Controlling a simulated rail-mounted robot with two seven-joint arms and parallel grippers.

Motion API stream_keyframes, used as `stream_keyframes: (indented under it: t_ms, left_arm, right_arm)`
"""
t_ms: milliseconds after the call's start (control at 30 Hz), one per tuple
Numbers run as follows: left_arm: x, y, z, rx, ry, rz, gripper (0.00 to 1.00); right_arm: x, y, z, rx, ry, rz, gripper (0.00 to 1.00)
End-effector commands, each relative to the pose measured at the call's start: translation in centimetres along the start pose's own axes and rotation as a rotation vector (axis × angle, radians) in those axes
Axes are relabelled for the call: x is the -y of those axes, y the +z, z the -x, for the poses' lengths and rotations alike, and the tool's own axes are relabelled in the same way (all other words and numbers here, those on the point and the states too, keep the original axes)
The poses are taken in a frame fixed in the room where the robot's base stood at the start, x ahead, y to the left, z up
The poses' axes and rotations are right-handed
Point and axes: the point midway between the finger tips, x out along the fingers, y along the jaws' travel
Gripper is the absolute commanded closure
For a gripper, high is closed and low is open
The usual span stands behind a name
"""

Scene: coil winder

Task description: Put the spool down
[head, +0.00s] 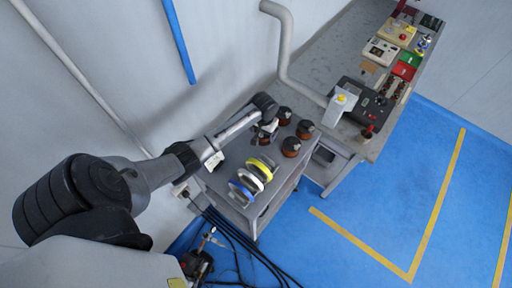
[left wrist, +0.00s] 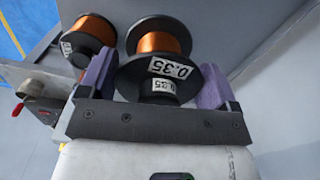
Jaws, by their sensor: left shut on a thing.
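My left gripper (head: 268,126) is over the grey cart's top (head: 225,168), near its back edge. In the left wrist view its two purple fingers (left wrist: 156,84) are shut on a spool (left wrist: 170,68) with black flanges, copper wire and a 0.35 label. In the head view this spool (head: 264,141) is partly hidden by the gripper. It appears upright and low over the cart top; I cannot tell whether it touches. My right gripper is not in view.
Other copper spools (head: 291,147) stand close right of the gripper; one shows in the left wrist view (left wrist: 88,40). A workbench (head: 325,60) with a winder (head: 362,100) stands to the right. Cables (head: 240,240) lie on the floor.

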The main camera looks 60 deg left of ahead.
Motion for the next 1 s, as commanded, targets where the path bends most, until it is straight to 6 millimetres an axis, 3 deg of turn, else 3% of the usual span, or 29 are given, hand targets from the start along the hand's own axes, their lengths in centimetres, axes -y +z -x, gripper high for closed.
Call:
stream_keyframes:
  t_ms: [100,233,800,1000]
  left_arm:
    - [2.0,0.6,-0.9,0.001,0.001,0.012,0.42]
    - [3.0,0.9,-2.6,0.003,0.001,0.018,0.42]
    - [3.0,0.9,-8.7,0.000,0.002,0.016,0.42]
    - [3.1,0.9,-9.3,-0.001,0.001,0.016,0.42]
  right_arm:
    - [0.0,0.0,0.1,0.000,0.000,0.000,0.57]
    - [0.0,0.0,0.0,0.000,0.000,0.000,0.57]
    - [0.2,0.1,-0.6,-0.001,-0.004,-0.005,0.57]
    - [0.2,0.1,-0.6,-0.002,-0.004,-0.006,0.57]
